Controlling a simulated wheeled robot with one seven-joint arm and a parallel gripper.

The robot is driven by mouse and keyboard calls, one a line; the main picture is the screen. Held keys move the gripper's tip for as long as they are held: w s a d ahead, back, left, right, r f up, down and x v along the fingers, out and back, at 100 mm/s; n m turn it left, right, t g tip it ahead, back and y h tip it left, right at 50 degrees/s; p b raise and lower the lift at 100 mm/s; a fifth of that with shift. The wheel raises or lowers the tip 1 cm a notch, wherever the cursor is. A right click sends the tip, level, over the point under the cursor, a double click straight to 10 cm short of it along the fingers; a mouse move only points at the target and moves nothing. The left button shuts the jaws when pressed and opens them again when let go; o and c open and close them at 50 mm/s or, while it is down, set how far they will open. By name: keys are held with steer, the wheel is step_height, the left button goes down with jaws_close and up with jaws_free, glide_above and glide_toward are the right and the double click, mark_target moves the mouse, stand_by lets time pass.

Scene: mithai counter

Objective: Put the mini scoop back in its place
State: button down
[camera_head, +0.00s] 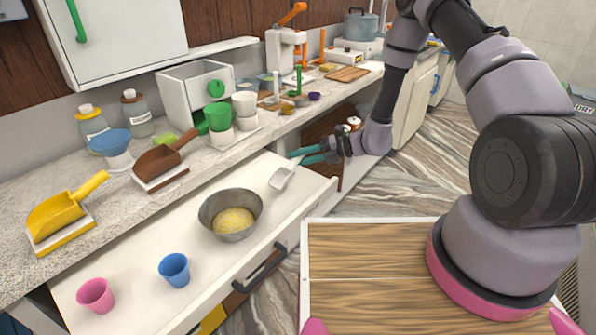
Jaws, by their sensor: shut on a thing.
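A small pale grey-white scoop (281,179), which I take to be the mini scoop, hangs over the right part of the open drawer (150,262). My gripper (302,156) has teal fingers and is shut on the scoop's handle end, with the scoop's bowl pointing down and left. How far the scoop is above the drawer floor is hard to tell. A yellow scoop (62,212) and a brown scoop (160,158) rest on their own stands on the counter. I cannot make out an empty stand for the small scoop.
In the drawer are a metal bowl (208,213) with yellow contents, a blue cup (174,269) and a pink cup (96,294). White cups (245,103), green cups (217,117), a blue funnel (110,142) and a white press (284,48) crowd the counter (115,210).

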mark_target(300, 178)
steer(key=shift+f, duration=1.9)
steer(key=c, duration=0.6)
jaws_free()
steer(key=shift+f, duration=0.1)
steer(key=v, duration=1.1)
steer(key=shift+s+a, duration=0.1)
steer(key=s+d+r+n+g+h, duration=0.1)
steer(key=s+d+r+n+h, duration=0.15)
steer(key=r+n, duration=0.8)
steer(key=s+d+r+n+g+h, duration=0.1)
steer(key=s+d+r+n+h, duration=0.35)
steer(key=r, duration=1.15)
steer(key=s+d+r+n+t+h, duration=0.1)
steer(key=s+d+r+n+t, duration=0.1)
steer(key=s+r+n+t, duration=0.1)
steer(key=s+d+r+n+t+h, duration=0.2)
steer(key=s+d+r+n, duration=0.1)
steer(key=s+r+n, duration=0.2)
steer(key=s+d+r+n+t+h, duration=0.2)
steer(key=s+r+n, duration=0.3)
steer(key=r+n, duration=0.3)
steer(key=shift+d+r+t, duration=0.3)
steer(key=shift+r+t, duration=0.5)
